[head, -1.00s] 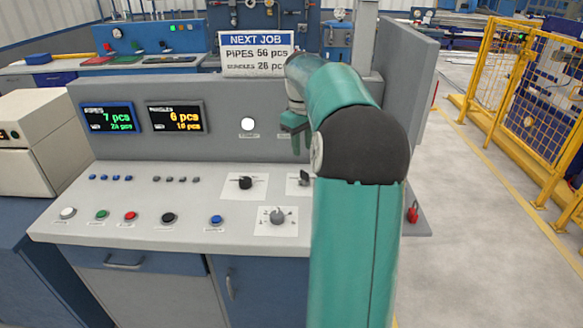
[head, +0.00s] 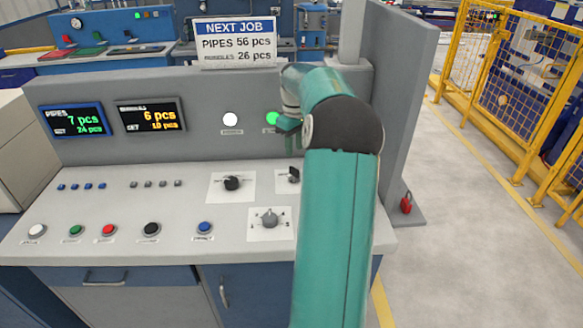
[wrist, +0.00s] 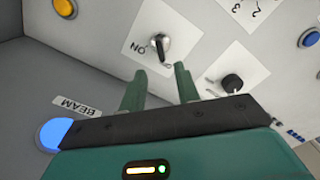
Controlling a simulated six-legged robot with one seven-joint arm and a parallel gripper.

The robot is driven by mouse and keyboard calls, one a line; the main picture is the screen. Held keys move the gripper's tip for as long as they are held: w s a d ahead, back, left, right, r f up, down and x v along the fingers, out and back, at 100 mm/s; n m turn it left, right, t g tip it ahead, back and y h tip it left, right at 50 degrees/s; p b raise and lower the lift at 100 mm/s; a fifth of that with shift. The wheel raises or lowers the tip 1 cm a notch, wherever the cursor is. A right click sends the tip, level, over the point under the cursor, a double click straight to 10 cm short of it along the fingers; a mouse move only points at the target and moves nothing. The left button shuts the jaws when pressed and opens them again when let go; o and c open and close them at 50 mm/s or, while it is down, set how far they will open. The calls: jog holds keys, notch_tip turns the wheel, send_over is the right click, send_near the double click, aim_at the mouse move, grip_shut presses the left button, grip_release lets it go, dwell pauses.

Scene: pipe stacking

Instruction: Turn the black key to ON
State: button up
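The black key (wrist: 160,47) sits on a white plate in the wrist view, with an "ON" label to its left in that picture. In the head view the key (head: 293,175) shows on the console's sloped top, just left of my arm. My gripper (wrist: 159,67) is open, with two green fingers apart and nothing between them. The fingertips point toward the key and appear short of it; the exact gap cannot be told. In the head view my gripper (head: 290,130) is partly hidden by my arm, above and behind the key.
A black rotary knob (head: 232,183) is left of the key; a grey dial (head: 269,217) is in front. Several push buttons line the front. The upright panel carries a white lamp (head: 230,119) and a lit green lamp (head: 273,118). A side wall (head: 395,110) bounds the right.

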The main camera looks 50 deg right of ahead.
aim_at(294, 168)
notch_tip(294, 168, down, 8)
jog(key=shift+s+f, duration=0.1)
jog(key=shift+f, duration=0.35)
grip_shut()
